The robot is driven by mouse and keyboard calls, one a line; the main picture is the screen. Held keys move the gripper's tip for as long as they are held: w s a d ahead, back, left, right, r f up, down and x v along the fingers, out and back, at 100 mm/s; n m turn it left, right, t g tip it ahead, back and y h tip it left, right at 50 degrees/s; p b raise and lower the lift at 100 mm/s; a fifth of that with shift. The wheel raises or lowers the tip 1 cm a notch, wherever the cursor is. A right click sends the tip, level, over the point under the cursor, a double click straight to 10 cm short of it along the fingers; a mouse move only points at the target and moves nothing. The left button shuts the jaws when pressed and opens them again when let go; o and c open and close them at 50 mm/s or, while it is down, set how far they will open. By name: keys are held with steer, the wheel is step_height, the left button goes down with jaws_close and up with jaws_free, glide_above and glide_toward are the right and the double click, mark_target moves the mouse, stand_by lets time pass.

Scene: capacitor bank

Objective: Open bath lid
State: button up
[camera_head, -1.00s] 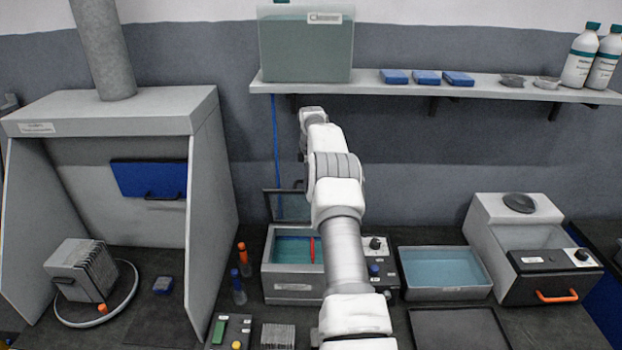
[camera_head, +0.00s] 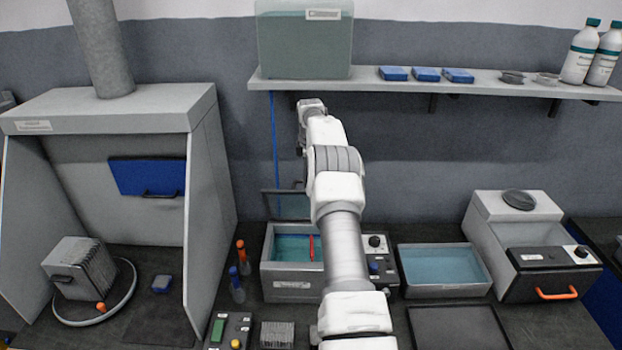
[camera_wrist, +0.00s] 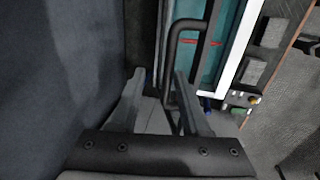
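The grey bath (camera_head: 292,291) stands on the bench left of my arm in the head view, with blue-green liquid inside. Its dark-framed lid (camera_head: 285,192) stands raised at the back edge. The wrist view shows the bath's liquid (camera_wrist: 229,45) with red marks across it, and a black bar handle (camera_wrist: 186,27). My gripper (camera_wrist: 160,76) is open. The handle's long bar runs between the fingers, close to the right one; contact cannot be told.
A control box (camera_head: 376,262) and an open blue-liquid tray (camera_head: 445,293) stand right of the bath. The shelf (camera_head: 355,86) with a large tank (camera_head: 304,50) hangs above my arm. Orange- and blue-capped bottles (camera_head: 237,292) stand left of the bath.

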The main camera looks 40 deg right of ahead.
step_height(320, 180, up, 15)
steer(key=s+a, duration=0.1)
steer(key=s, duration=0.1)
steer(key=shift+s+a+r, duration=0.2)
steer(key=shift+s+a, duration=0.05)
steer(key=shift+a, duration=0.15)
